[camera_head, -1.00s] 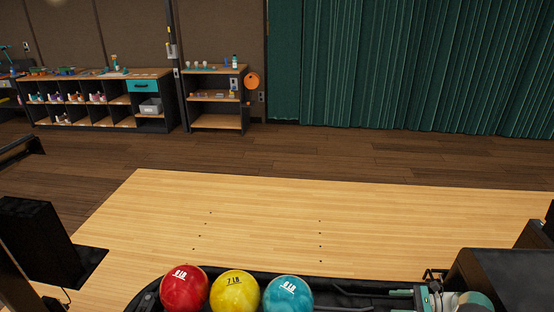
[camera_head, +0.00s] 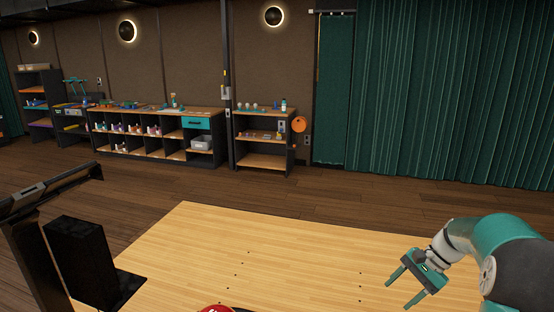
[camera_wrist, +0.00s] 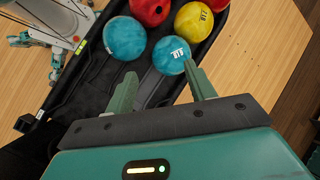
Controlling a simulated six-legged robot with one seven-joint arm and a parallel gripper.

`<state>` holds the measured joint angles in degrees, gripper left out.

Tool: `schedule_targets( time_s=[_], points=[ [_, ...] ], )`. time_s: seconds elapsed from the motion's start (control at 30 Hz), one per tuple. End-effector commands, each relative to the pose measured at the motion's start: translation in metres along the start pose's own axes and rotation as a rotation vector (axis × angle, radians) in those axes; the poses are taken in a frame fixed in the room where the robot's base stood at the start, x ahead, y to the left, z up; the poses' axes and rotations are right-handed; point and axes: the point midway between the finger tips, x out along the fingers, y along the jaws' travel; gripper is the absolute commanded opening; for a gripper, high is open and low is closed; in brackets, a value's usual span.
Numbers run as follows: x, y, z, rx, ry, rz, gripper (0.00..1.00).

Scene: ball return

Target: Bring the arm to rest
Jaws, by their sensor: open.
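My gripper (camera_head: 397,296) is at the lower right of the head view, raised over the pale wooden lane (camera_head: 290,262). Its two fingers are apart with nothing between them. In the wrist view, the fingers (camera_wrist: 160,72) point toward the ball tray (camera_wrist: 88,75). In the head view only the top of the red ball (camera_head: 216,309) shows at the bottom edge; the other balls are out of view.
A dark monitor-like box (camera_head: 80,262) stands at the lower left. A long cubby shelf (camera_head: 150,135) and a small open shelf (camera_head: 262,140) stand against the far wall. A green curtain (camera_head: 450,95) hangs at the right. The lane ahead is clear.

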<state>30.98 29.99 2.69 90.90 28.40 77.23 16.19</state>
Motion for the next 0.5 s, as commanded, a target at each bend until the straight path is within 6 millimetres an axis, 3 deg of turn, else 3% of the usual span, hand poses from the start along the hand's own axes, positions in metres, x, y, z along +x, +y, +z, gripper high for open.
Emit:
schedule_targets(
  time_s=[0.03,0.23,0.5],
  points=[
    [-0.007,-0.007,0.022,-0.049,0.034,0.021,0.55],
    [-0.021,-0.015,0.093,-0.222,0.158,0.099,0.55],
    [-0.032,-0.004,0.182,-0.467,0.324,0.185,0.55]
  ],
)
